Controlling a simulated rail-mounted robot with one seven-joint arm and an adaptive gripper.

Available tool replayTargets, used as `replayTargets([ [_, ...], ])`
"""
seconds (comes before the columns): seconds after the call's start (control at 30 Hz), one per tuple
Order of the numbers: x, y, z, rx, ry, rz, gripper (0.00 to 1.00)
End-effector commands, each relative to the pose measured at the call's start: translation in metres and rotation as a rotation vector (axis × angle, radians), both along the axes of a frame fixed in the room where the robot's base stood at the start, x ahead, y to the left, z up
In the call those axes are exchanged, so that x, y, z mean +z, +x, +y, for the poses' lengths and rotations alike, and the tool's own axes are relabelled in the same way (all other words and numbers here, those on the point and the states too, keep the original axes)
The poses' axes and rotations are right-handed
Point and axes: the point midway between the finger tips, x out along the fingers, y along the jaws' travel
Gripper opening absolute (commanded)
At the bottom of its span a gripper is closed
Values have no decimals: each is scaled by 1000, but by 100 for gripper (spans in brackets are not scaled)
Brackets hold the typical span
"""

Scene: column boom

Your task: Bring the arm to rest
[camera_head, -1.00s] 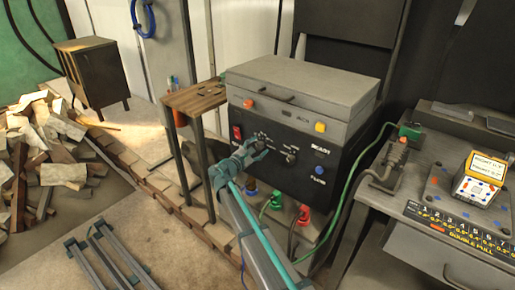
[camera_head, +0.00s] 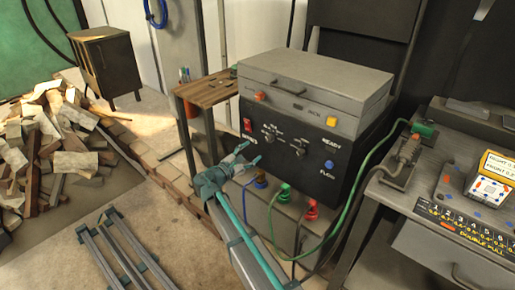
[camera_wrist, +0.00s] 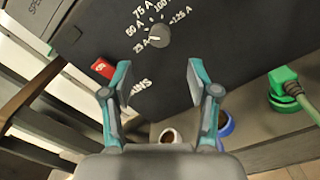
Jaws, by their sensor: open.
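My gripper (camera_head: 246,158) is open and empty in front of the black front panel of a grey-topped machine (camera_head: 330,133). In the wrist view its two teal-and-grey fingers (camera_wrist: 160,92) stand apart with nothing between them. A round selector knob (camera_wrist: 159,35) with amp markings lies beyond the fingertips, apart from them. A red switch (camera_wrist: 103,68) shows beside the left finger; it also shows in the head view (camera_head: 248,124). My arm reaches up from the bottom of the head view.
A small wooden-topped table (camera_head: 208,92) stands left of the machine. Green (camera_head: 284,192) and red (camera_head: 312,209) plugs with cables sit below the panel. A workbench (camera_head: 405,205) is at right. A firewood pile (camera_head: 45,150) and metal rails (camera_head: 118,255) lie on the floor at left.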

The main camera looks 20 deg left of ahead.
Motion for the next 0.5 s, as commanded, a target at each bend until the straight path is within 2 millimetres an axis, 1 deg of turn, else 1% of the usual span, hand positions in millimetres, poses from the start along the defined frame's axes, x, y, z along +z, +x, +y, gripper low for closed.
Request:
replayTargets([
  [0.03,0,-5,1,1,0,0,60],
  [0.13,0,-10,3,-1,0,1,60],
  [0.5,0,-12,4,-1,0,1,60],
])
